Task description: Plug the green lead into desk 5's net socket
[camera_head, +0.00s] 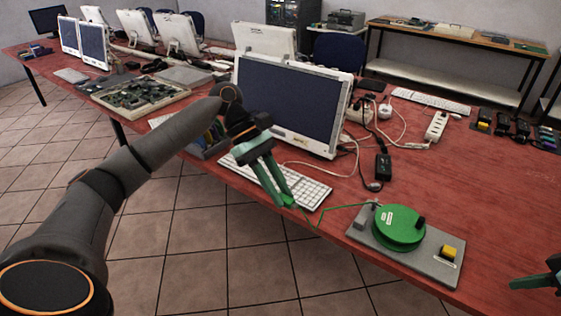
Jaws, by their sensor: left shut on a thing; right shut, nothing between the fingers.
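A green reel (399,228) sits on a grey base plate (437,262) at the front edge of the red table. The green lead (340,207) runs from the reel leftward to my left gripper (284,200). My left gripper is shut on the green lead's end, over the front edge of the white keyboard (309,191). The plug itself is hidden by the fingers. My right gripper (530,283) is shut and empty at the lower right edge, partly cut off. I cannot make out which thing is desk 5's net socket.
A large monitor (290,103) stands behind the keyboard. A black adapter (383,167), tangled white cables and a white power strip (437,125) lie to its right. Several small dark boxes (503,124) sit at the far right. The red table (455,190) is clear between these and the reel.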

